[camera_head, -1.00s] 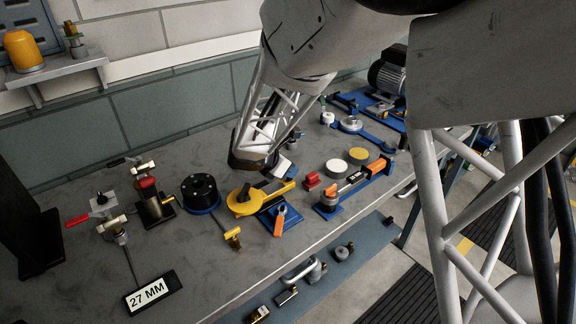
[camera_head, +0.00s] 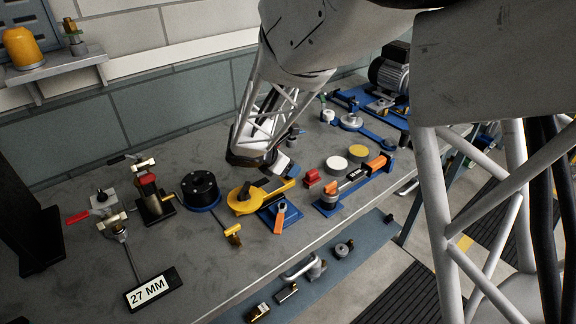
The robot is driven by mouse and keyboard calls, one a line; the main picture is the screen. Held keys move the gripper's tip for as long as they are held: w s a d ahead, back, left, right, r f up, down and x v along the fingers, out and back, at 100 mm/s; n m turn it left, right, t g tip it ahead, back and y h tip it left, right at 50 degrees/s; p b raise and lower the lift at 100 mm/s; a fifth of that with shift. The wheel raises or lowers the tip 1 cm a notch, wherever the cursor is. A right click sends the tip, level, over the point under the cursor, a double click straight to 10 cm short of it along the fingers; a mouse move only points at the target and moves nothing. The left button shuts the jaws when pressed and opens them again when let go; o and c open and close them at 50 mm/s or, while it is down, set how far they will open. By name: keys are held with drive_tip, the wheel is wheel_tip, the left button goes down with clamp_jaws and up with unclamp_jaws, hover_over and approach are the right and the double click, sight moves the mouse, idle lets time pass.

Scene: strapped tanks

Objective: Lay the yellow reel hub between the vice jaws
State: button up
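A short round piece with a yellow top (camera_head: 358,153), which looks like the yellow reel hub, stands on the bench right of a similar white-topped piece (camera_head: 336,164). A blue clamp-like device (camera_head: 330,207) with orange and grey parts lies in front of both; it may be the vice, but its jaws are not clear at this size. A flat yellow round tool with a long arm (camera_head: 243,202) lies to the left, on a blue base. My gripper (camera_head: 262,160) hangs over the bench behind that tool, left of the yellow-topped piece and apart from it. Its fingers are not clearly visible.
A black round fixture (camera_head: 201,190), brass valve pieces (camera_head: 153,198) and a "27 MM" sign (camera_head: 152,289) stand to the left. A motor (camera_head: 389,72) is at the back right.

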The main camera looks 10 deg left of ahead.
drive_tip(key=v, duration=0.7)
drive_tip(key=shift+r, duration=0.1)
idle(0.7)
drive_tip(key=s+d+r+m+g+y, duration=0.1)
drive_tip(key=s+d+r+m, duration=0.25)
drive_tip(key=d, duration=0.35)
drive_tip(key=s+d+r+m+g, duration=0.25)
drive_tip(key=s+d+m, duration=0.2)
drive_tip(key=d, duration=0.25)
drive_tip(key=s+d+r+m+y, duration=0.1)
drive_tip(key=s+d+r+m, duration=0.3)
drive_tip(key=d, duration=0.3)
drive_tip(key=s+d+r+m+y, duration=0.1)
drive_tip(key=s+d+m+y, duration=0.1)
drive_tip(key=s+d+m, duration=0.3)
drive_tip(key=s+d+r+m+y, duration=0.1)
drive_tip(key=s+d+m, duration=0.4)
drive_tip(key=s+m, duration=0.5)
drive_tip(key=s+y, duration=0.1)
drive_tip(key=s, duration=0.2)
drive_tip(key=shift+s, duration=0.4)
